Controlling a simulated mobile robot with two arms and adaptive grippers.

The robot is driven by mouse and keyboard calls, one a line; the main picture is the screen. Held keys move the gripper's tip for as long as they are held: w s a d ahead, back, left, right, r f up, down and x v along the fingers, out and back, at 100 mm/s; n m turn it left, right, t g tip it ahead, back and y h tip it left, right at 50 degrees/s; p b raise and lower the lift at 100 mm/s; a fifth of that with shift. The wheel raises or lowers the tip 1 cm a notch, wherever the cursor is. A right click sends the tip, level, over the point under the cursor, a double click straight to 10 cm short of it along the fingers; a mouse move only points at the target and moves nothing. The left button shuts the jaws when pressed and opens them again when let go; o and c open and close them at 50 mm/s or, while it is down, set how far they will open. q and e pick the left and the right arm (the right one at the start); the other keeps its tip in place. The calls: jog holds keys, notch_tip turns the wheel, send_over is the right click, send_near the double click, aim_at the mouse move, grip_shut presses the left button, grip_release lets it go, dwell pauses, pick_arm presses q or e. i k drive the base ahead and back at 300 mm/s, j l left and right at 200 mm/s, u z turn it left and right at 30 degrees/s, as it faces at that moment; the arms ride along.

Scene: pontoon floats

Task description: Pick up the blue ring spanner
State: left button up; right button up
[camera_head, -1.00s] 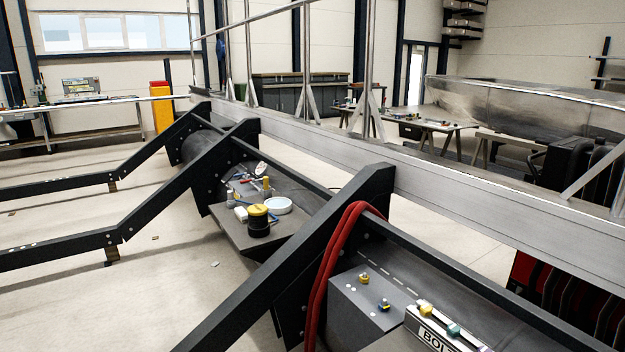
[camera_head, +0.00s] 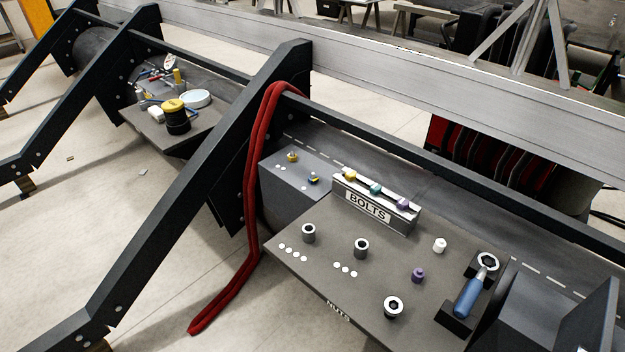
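The blue ring spanner (camera_head: 470,293) lies at the right of the grey work plate, with its blue handle toward the front and its metal ring end toward the back. It rests on black holder blocks (camera_head: 457,323), one under the ring end and one near the handle's end. Neither of my grippers is in view.
The grey plate (camera_head: 330,265) carries several metal sockets, a purple piece (camera_head: 418,275), a white piece (camera_head: 439,245) and a BOLTS rack (camera_head: 376,203). A red hose (camera_head: 253,190) hangs over a black beam at left. Dark angular panels (camera_head: 560,310) stand close right of the spanner.

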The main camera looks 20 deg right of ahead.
aim_at(464, 305)
jog(key=z, duration=1.75)
